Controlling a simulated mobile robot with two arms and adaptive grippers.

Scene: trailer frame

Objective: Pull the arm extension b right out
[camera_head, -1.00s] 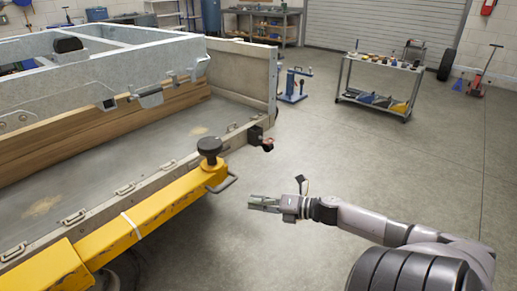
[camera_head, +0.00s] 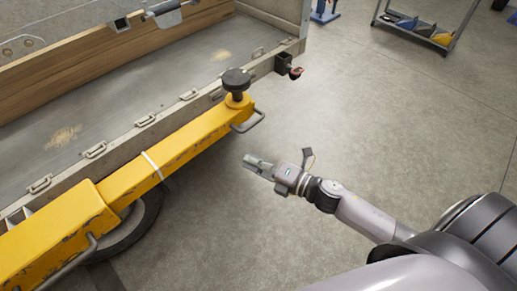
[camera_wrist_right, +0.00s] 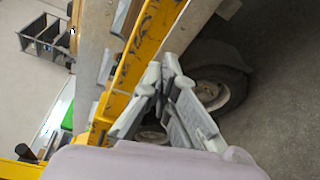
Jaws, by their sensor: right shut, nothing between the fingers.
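The yellow arm extension (camera_head: 175,150) slants from lower left to upper right along the trailer's side, out of a wider yellow beam (camera_head: 50,240). Its outer end carries a black round pad (camera_head: 236,80) and a grey loop handle (camera_head: 252,121). My right gripper (camera_head: 256,163) is shut and empty, below the handle in the picture and apart from it, over the floor. In the right wrist view, its closed fingers (camera_wrist_right: 160,78) overlap the view of a worn yellow beam (camera_wrist_right: 145,45); I see no contact. My left gripper is not in view.
The trailer bed (camera_head: 110,110) with a wooden side board lies at left. A wheel (camera_head: 130,232) sits under the yellow beam. A dark bracket (camera_head: 284,64) sticks out at the trailer's corner. A tool cart (camera_head: 415,28) stands at back right. The floor between is clear.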

